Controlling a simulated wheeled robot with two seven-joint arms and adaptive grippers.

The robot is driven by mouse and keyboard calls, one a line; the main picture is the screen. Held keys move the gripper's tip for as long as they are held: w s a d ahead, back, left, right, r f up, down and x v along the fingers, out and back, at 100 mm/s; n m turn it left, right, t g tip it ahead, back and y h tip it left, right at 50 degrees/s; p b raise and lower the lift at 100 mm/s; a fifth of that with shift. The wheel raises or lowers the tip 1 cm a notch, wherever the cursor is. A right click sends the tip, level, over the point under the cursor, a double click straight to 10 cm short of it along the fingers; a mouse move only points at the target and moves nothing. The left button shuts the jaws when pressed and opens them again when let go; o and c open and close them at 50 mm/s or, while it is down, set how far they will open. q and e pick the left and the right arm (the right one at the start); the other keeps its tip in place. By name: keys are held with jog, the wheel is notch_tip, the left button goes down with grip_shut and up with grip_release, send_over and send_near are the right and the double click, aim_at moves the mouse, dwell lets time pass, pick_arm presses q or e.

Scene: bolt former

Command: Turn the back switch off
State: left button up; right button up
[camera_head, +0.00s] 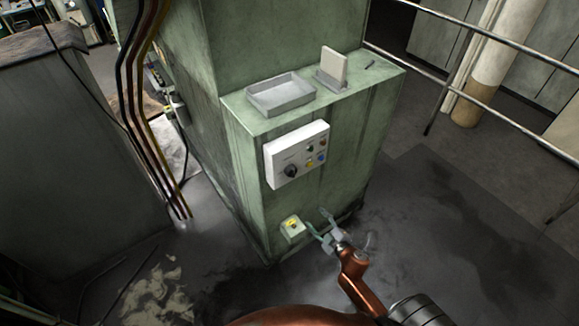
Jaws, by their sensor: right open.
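A small pale box with a yellow face and a dark mark at its middle (292,226) is mounted low on the front of the green machine cabinet (345,150); it looks like a switch, but its setting is too small to read. A white control panel (297,155) with a black rotary knob (291,171) and several small coloured buttons sits higher on the same face. Which one is the back switch cannot be told. My right gripper (317,220) is open and empty, just right of the yellow-faced box. Contact cannot be made out. My left gripper is out of view.
A grey tray (281,96) and a pale upright block in a holder (333,68) stand on the cabinet's ledge. Dark and yellow cables (150,130) hang at the left. A metal railing (480,95) runs along the right. The floor right of the cabinet is clear.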

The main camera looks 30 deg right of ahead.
aim_at(294, 174)
jog(key=w+a+r+n+t+y+p, duration=0.1)
jog(key=a+r+n+t, duration=0.1)
jog(key=r, duration=0.8)
jog(key=w+a+r+n+t+y, duration=0.1)
jog(key=a+r, duration=0.1)
jog(key=r, duration=0.8)
jog(key=shift+n, duration=0.3)
jog(key=w, duration=0.9)
jog(key=shift+a+f, duration=0.1)
jog(key=shift+a, duration=0.1)
jog(key=shift+s+m, duration=0.1)
jog(key=shift+m, duration=1)
jog(key=m+p, duration=0.1)
jog(key=m, duration=0.2)
jog(key=shift+s, duration=0.2)
jog(key=m+p, duration=0.2)
jog(key=m, duration=0.1)
jog(key=shift+w+r+m+p, duration=0.1)
jog(key=shift+r+m+p, duration=0.2)
jog(key=shift+p, duration=0.1)
jog(key=shift+f+m+p, duration=0.1)
jog(key=shift+m+p, duration=0.5)
jog(key=shift+m, duration=0.2)
jog(key=shift+f+m, duration=0.15)
jog(key=shift+m, duration=0.15)
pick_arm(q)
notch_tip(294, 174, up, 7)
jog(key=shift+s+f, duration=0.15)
